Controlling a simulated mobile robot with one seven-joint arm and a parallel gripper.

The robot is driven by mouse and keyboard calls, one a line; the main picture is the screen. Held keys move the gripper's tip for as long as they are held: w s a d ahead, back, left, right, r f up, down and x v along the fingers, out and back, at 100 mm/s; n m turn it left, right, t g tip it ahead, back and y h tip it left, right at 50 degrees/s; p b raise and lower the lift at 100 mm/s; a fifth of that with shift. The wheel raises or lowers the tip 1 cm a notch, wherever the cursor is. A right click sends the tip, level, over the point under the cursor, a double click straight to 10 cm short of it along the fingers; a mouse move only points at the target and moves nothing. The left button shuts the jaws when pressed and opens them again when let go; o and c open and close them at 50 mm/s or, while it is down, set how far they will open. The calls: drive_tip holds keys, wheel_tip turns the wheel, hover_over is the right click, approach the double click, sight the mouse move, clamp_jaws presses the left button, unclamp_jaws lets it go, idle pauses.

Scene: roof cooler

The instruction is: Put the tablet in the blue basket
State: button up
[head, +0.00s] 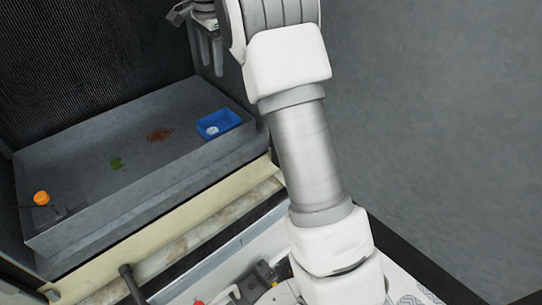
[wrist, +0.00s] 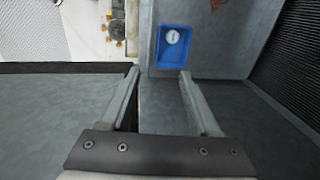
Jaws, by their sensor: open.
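The blue basket (head: 233,117) sits near the right end of the grey tray; it also shows in the wrist view (wrist: 160,60), beyond my fingertips. A white round piece, which looks like the tablet (head: 212,130), lies inside the basket and shows clearly in the wrist view (wrist: 172,37). My gripper (head: 208,72) is above and beyond the basket in the head view. In the wrist view my gripper (wrist: 159,74) has its two fingers apart with nothing between them.
The grey tray (head: 75,142) holds a green patch (head: 117,163), a rusty patch (head: 160,134) and an orange float (head: 41,198) at its left end. A dark ribbed panel (head: 70,50) stands behind it. A grey wall (head: 430,100) is at the right.

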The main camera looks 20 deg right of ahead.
drive_tip(key=s+r+n+t, duration=0.1)
drive_tip(key=s+r+n, duration=0.3)
drive_tip(key=s, duration=0.6)
drive_tip(key=s+r+n+t, duration=0.1)
drive_tip(key=s+r+n, duration=0.25)
drive_tip(key=s, duration=0.65)
drive_tip(key=s+f+n+t, duration=0.1)
drive_tip(key=s+f+n, duration=0.2)
drive_tip(key=s, duration=0.6)
drive_tip(key=s+f+n+t, duration=0.1)
drive_tip(key=s+f+n, duration=0.2)
drive_tip(key=s, duration=0.5)
drive_tip(key=shift+s+d+f+n, duration=0.3)
drive_tip(key=shift+s+f+n, duration=0.05)
drive_tip(key=shift+f, duration=0.2)
drive_tip(key=shift+a, duration=0.15)
